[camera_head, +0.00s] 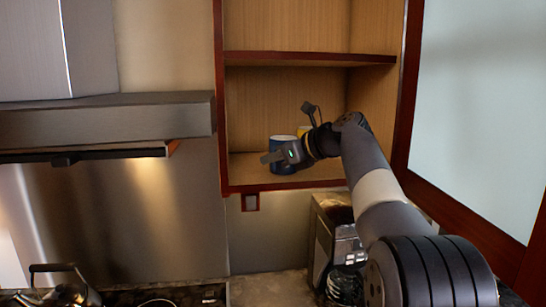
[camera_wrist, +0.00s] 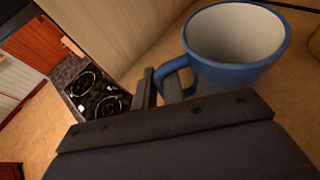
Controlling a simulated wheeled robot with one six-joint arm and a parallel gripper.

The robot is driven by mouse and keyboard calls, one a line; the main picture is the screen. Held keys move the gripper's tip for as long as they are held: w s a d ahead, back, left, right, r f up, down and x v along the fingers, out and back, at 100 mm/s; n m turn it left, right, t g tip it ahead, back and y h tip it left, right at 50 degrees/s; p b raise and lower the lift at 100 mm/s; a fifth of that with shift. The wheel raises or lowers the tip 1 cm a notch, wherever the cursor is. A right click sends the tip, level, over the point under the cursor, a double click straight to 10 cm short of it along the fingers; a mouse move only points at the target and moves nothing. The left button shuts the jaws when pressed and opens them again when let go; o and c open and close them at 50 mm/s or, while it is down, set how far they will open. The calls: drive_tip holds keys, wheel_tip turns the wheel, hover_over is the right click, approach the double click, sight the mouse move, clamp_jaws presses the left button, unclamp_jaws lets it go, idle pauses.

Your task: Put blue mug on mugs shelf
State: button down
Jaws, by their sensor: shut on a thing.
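The blue mug (camera_head: 283,143) is inside the open wooden cabinet, at the level of its lower shelf (camera_head: 245,172). It is upright, blue outside and white inside, and my gripper partly hides it in the head view. In the wrist view the blue mug (camera_wrist: 235,75) fills the upper right, with its handle at my fingers. My gripper (camera_head: 268,157) reaches in from the right; in the wrist view my gripper (camera_wrist: 160,88) is shut on the mug's handle. I cannot tell whether the mug's base touches the shelf.
A yellow mug (camera_head: 303,130) stands behind the blue one on the same shelf. An upper shelf (camera_head: 300,58) is empty. The frosted cabinet door (camera_head: 480,110) stands open at right. A range hood (camera_head: 100,120) is at left, and a coffee machine (camera_head: 335,235) stands below.

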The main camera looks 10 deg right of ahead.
drive_tip(key=c, duration=1.4)
unclamp_jaws()
drive_tip(key=shift+c, duration=0.2)
drive_tip(key=b+v, duration=0.1)
drive_tip(key=v, duration=1)
drive_tip(key=shift+a+f, duration=0.1)
drive_tip(key=p+x, duration=0.1)
drive_tip(key=x, duration=1)
drive_tip(key=shift+r, duration=0.25)
